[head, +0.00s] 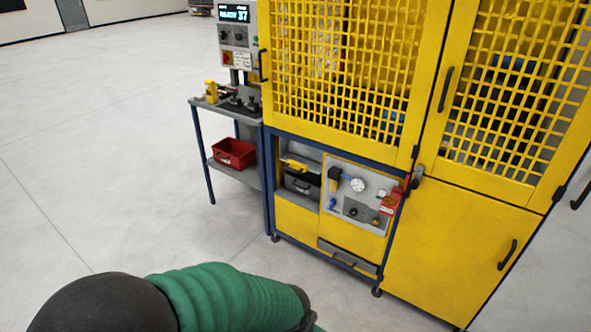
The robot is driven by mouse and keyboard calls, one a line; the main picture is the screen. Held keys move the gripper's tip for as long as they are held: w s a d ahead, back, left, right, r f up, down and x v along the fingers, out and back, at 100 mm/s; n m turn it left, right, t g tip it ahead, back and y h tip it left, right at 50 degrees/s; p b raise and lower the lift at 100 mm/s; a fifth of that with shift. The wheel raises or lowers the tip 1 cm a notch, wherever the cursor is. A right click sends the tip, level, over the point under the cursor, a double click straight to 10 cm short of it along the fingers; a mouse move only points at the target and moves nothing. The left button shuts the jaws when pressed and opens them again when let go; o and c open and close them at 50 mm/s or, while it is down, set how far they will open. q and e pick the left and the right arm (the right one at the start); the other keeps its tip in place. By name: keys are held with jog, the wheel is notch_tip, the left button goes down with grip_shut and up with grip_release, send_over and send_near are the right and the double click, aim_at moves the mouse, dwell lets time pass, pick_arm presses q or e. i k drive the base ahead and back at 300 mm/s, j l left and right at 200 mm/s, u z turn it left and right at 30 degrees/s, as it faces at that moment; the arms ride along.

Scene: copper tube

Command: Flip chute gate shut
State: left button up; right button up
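No part is clearly recognisable as the chute gate in the head view. A grey slanted panel with a dark handle (345,258) sits low on the front of the yellow caged machine (300,218), under a plain yellow panel. It may be the chute gate, but I cannot tell whether it is open or shut. Neither of my grippers is in view. A green ribbed sleeve with a black rounded part crosses the bottom edge; no fingers show on it.
A grey control panel (357,190) with a gauge is on the machine front, beside an open recess with a black toolbox (301,183). A side bench (203,103) with a red bin (234,154) below stands left. Clear pale floor lies left and in front.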

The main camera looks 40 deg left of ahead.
aim_at(299, 164)
jog(key=i+j+u, duration=0.15)
jog(key=i+j, duration=1.65)
jog(key=i, duration=0.1)
